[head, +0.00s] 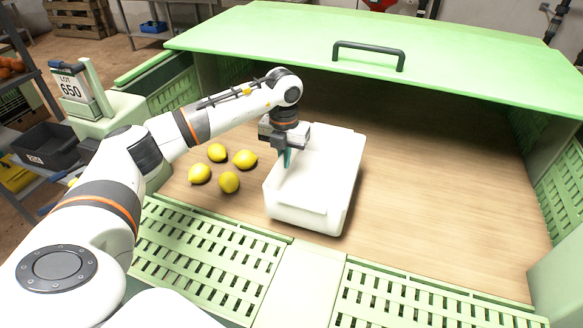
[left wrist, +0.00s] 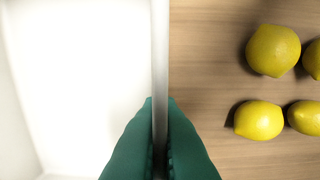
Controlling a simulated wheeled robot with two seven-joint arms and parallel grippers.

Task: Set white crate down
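The white crate (head: 325,170) is at the middle of the wooden floor of a green bin, upright or nearly so. I cannot tell whether its base touches the wood. My left gripper (head: 286,160) points down at the crate's left wall. In the left wrist view, its teal fingers (left wrist: 160,108) stand on either side of the crate's thin wall (left wrist: 160,60) and close on it. The crate's pale inside fills the left of that view and looks empty. My right gripper is not in view.
Several lemons (head: 229,182) lie on the wood just left of the crate; they also show in the left wrist view (left wrist: 259,120). The wooden floor (head: 440,190) right of the crate is clear. A green lid with a dark handle (head: 368,52) overhangs the back. Slatted green panels (head: 205,255) edge the front.

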